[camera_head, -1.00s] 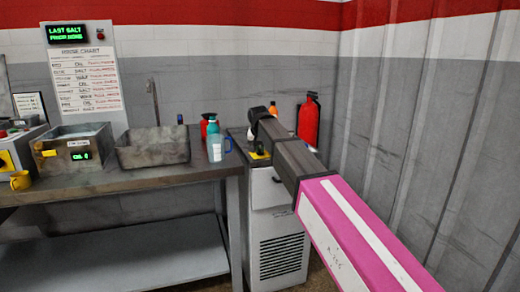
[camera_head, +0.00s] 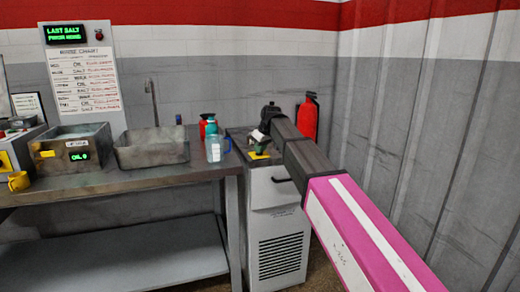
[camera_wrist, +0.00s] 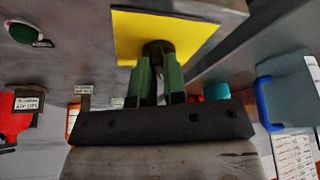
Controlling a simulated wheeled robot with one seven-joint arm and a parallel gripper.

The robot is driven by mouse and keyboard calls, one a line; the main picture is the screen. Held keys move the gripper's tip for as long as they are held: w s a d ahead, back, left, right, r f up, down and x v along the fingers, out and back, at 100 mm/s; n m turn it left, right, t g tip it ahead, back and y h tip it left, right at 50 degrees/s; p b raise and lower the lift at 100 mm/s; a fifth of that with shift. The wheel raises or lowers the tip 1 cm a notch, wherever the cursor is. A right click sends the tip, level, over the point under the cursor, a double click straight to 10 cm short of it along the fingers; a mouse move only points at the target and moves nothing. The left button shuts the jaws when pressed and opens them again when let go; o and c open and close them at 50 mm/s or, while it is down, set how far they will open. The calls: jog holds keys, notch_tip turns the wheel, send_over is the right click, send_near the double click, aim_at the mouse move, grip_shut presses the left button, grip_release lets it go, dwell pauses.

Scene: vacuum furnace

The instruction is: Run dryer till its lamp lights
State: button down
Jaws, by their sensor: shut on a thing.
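The dryer is probably the pale cabinet (camera_head: 277,192) with a vent grille, standing to the right of the workbench. A yellow plate (camera_head: 259,155) lies on its grey top. In the wrist view the yellow plate (camera_wrist: 190,30) carries a dark round knob (camera_wrist: 158,46). My gripper (camera_wrist: 158,62) has its green fingers shut on this knob from above. In the head view my gripper (camera_head: 259,146) is low over the cabinet top. A round dark-green piece (camera_wrist: 28,34), possibly the lamp, sits on the top to the left in the wrist view; I cannot tell if it is lit.
A teal-topped bottle (camera_head: 213,144) and a red container (camera_head: 203,127) stand at the bench's right end, near the cabinet. A red extinguisher (camera_head: 307,118) is behind my arm.

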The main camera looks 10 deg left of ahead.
jog(key=shift+f+n, duration=0.1)
jog(key=shift+n, duration=0.5)
jog(key=shift+g, duration=0.3)
jog(key=c, duration=1.2)
grip_release()
jog(key=v, duration=1.1)
jog(key=shift+f, duration=0.1)
